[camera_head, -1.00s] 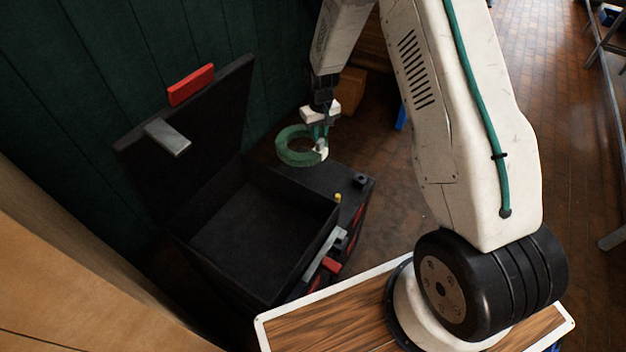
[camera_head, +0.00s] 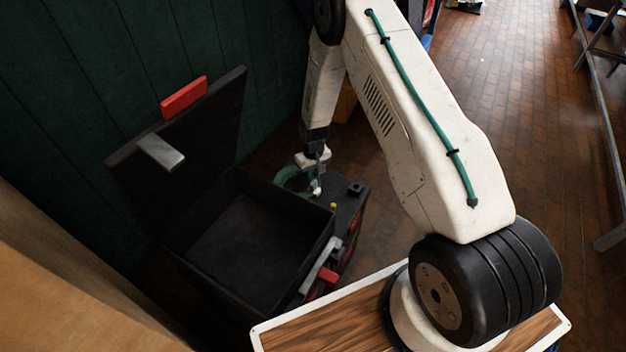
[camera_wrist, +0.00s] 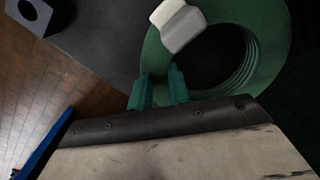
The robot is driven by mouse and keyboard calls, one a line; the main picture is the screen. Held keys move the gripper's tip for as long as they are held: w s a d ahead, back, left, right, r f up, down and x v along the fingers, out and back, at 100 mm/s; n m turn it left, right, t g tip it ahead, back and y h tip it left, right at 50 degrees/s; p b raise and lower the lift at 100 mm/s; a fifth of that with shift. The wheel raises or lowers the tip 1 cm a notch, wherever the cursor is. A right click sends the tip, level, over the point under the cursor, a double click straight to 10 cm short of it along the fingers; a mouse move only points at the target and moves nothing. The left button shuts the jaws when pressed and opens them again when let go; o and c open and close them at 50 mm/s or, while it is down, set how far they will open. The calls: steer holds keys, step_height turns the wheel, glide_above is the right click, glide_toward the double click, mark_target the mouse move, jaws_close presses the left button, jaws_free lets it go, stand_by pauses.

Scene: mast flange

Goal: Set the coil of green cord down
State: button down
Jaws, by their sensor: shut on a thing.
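The coil of green cord (camera_head: 287,174) is a ring with a white clip (camera_wrist: 178,24) on its rim. It is low over the black top (camera_head: 338,190) beside the open case, partly hidden by my gripper. In the wrist view the coil (camera_wrist: 262,30) lies flat in front of my gripper (camera_wrist: 158,84), whose green fingers are at its near edge, shut on it. I cannot tell whether the coil touches the black surface below. My gripper also shows in the head view (camera_head: 314,182), pointing down.
An open, empty black case (camera_head: 240,240) with a raised lid (camera_head: 200,130) stands left of the coil. A black block with a hole (camera_head: 356,188) and a small yellow peg (camera_head: 333,206) are on the top to the right. A green wall (camera_head: 60,110) rises behind.

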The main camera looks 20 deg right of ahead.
steer(key=shift+f, duration=1.3)
steer(key=shift+f, duration=0.15)
steer(key=c, duration=1.3)
jaws_free()
